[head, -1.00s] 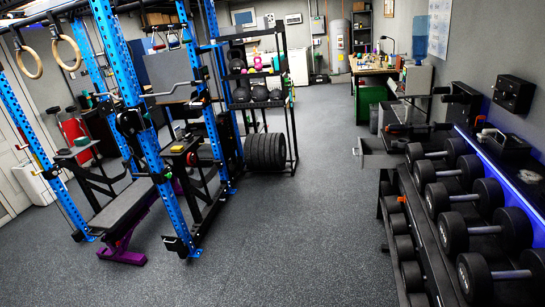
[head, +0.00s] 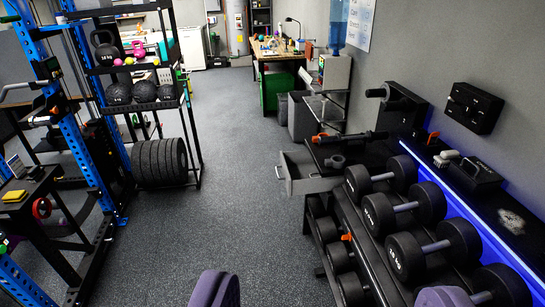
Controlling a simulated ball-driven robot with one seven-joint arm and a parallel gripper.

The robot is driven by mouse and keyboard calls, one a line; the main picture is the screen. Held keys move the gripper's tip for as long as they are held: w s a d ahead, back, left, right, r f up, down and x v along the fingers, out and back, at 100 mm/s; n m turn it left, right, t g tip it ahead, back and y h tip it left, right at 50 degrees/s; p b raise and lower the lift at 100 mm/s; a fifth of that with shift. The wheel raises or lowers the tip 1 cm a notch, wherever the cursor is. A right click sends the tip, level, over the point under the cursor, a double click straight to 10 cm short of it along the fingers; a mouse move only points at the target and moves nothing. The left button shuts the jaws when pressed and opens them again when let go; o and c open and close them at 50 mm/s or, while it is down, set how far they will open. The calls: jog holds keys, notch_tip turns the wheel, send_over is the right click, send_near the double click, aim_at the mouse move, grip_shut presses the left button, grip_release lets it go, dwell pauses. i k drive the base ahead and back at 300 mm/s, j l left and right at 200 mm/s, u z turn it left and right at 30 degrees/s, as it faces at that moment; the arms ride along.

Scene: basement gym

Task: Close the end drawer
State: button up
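The rest of my gripper is out of frame.
A dumbbell rack (head: 334,216) with several black dumbbells runs along the right, just before the drawer. A blue power rack (head: 80,150) and a weight shelf (head: 190,120) with plates stand left. The grey floor (head: 240,150) between is clear. A green bin (head: 277,90) is farther back.

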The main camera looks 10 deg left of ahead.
aim_at(295, 166)
jog(key=i+j, duration=0.3)
jog(key=i, duration=0.15)
jog(key=i+j, duration=0.25)
jog(key=i, duration=0.55)
